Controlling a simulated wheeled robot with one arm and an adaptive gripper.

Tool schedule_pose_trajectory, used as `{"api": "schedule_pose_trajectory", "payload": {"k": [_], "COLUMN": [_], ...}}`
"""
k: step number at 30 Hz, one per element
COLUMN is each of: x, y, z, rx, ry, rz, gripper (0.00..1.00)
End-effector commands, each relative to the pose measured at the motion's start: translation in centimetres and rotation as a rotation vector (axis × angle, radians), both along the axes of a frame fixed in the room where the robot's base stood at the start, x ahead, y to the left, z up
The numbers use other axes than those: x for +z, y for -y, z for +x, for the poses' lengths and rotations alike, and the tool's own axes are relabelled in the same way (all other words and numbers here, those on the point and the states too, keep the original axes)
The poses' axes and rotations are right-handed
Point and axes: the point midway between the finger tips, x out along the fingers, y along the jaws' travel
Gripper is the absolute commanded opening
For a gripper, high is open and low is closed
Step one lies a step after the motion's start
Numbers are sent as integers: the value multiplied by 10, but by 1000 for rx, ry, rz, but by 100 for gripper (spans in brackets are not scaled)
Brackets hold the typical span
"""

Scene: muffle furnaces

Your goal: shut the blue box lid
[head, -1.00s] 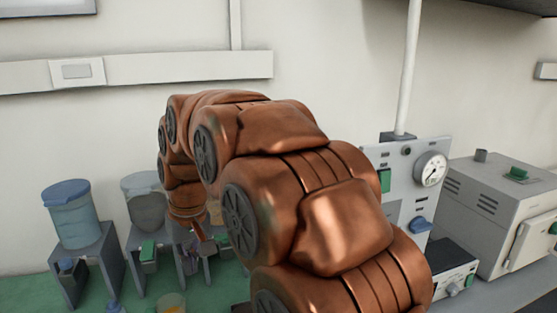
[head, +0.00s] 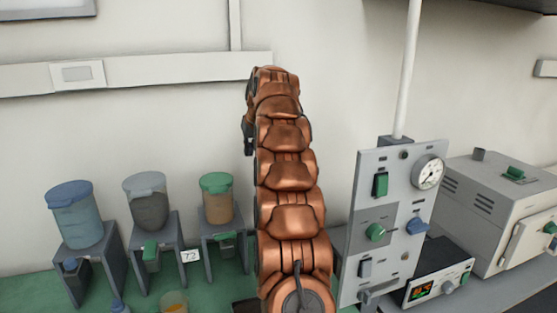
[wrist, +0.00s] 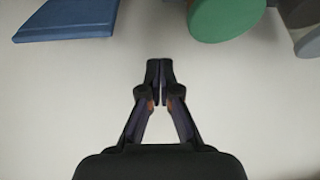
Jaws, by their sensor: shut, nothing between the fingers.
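A flat blue panel (wrist: 66,20) with a straight edge is at the top left of the wrist view, cut off by the frame. It looks like the blue box lid, but its box and how far it stands open do not show. In the head view I cannot make out the blue box; my raised arm covers part of the bench. My gripper (wrist: 160,75) is shut and empty, its fingertips together below and right of the blue panel, apart from it in the picture.
Jars with a blue lid (head: 69,192), a grey lid (head: 145,182) and a green lid (head: 216,182) stand on grey stands at left. The green lid also shows in the wrist view (wrist: 225,18). A control panel (head: 395,205) and a furnace (head: 500,205) stand at right.

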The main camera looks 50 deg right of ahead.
Motion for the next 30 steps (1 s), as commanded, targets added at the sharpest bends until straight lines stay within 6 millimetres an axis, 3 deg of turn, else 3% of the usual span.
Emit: {"api": "schedule_pose_trajectory", "payload": {"k": [1,3,10,20,30], "x": [2,4,7,0,-42], "y": [22,47,105,126,141], "z": [0,-2,-14,-14,14], "rx": [-19,-40,-86,-100,-101], "ry": [16,36,76,91,89], "rz": [-15,-36,-91,-115,-113], "gripper": [0,0,0,0,0]}}
